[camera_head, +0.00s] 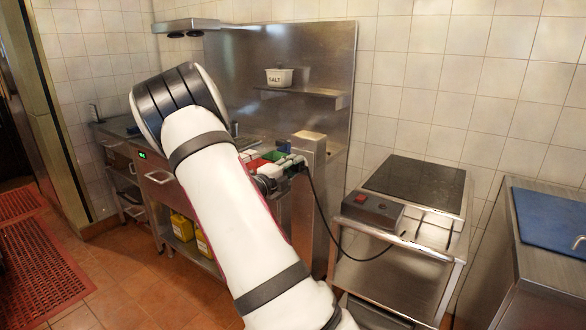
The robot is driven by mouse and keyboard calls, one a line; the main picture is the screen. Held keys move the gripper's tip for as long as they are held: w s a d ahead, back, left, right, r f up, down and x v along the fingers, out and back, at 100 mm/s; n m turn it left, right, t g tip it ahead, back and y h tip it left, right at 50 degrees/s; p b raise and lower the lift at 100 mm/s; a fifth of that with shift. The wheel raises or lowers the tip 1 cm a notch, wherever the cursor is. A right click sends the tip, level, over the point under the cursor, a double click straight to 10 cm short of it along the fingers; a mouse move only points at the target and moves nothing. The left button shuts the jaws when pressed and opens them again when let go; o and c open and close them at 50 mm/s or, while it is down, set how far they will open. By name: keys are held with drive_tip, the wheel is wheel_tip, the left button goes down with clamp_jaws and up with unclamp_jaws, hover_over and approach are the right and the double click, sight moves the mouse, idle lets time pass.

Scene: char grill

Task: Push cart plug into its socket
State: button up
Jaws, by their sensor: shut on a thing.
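The cart (385,282) is a steel trolley with a black glass top and a dark control box with a red switch (360,198). A black cord (322,215) hangs from my gripper and loops down to the cart. My gripper (295,165) is shut on the cord's end, the plug (303,168), which is small, dark and mostly hidden by the fingers. It is held in front of a steel post (311,185) left of the cart. I cannot make out the socket; my arm and gripper cover part of that area.
My arm hides much of the steel counter (155,180), which holds red and green containers (272,156). Yellow canisters (182,227) stand on its lower shelf. A salt tub (279,77) sits on a wall shelf. Another steel unit with a blue board (552,222) stands right.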

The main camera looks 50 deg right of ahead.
drive_tip(key=shift+d, duration=0.45)
drive_tip(key=o, duration=1.1)
drive_tip(key=shift+o, duration=0.2)
drive_tip(key=a, duration=1.2)
drive_tip(key=shift+s, duration=0.4)
drive_tip(key=shift+r, duration=0.1)
